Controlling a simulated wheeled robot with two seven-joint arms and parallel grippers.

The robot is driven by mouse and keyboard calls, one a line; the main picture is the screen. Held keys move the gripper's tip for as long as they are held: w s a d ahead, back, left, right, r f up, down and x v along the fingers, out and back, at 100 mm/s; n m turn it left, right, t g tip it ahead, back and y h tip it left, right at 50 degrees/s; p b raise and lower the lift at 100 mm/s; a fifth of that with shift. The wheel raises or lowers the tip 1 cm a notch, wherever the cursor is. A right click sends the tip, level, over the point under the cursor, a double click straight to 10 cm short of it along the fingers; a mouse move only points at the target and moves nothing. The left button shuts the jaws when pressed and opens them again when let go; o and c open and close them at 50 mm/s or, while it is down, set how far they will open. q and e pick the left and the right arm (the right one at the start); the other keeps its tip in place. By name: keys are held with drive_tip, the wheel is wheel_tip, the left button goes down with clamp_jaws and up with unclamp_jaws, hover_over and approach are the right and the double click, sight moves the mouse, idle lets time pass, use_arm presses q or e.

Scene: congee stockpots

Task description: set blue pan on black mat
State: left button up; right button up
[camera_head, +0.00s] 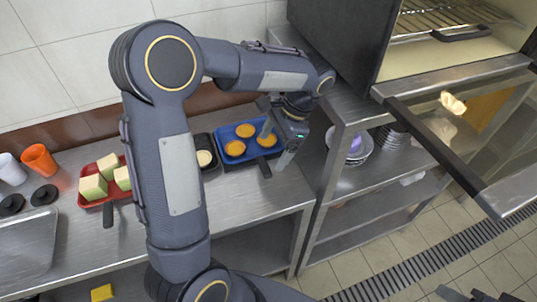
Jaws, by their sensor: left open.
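The blue pan (222,159) sits on the steel counter near its right end, with several round orange pieces in it and a dark handle toward the front. My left gripper (276,146) is at the pan's right side, pointing down, with its jaws open. One finger is over the pan's right part and the other is just outside its right edge, near the handle. I cannot tell whether the fingers touch the pan. I cannot make out a black mat. Dark grey parts at the bottom right edge look like my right gripper (474,296), mostly cut off.
A black pan (209,167) with a pale round piece is left of the blue pan, partly behind my arm. A red tray (88,200) holds pale blocks. An orange cup (39,160) stands far left. An open oven (430,58) and a shelf rack (345,177) are at right.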

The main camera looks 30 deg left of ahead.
use_arm(q)
drive_tip(key=s+r+n+t+h, duration=0.35)
drive_tip(key=s+r, duration=0.25)
drive_tip(key=s, duration=0.4)
drive_tip(key=s+d+f+n+t+h, duration=0.1)
drive_tip(key=s+d+n+t+h, duration=0.1)
drive_tip(key=s+n+t, duration=0.3)
drive_tip(key=s+n+h, duration=0.1)
drive_tip(key=s, duration=0.2)
drive_tip(key=shift+s+d+f, duration=0.15)
drive_tip(key=shift+d+f, duration=0.2)
drive_tip(key=shift+d, duration=0.05)
drive_tip(key=shift+h, duration=0.25)
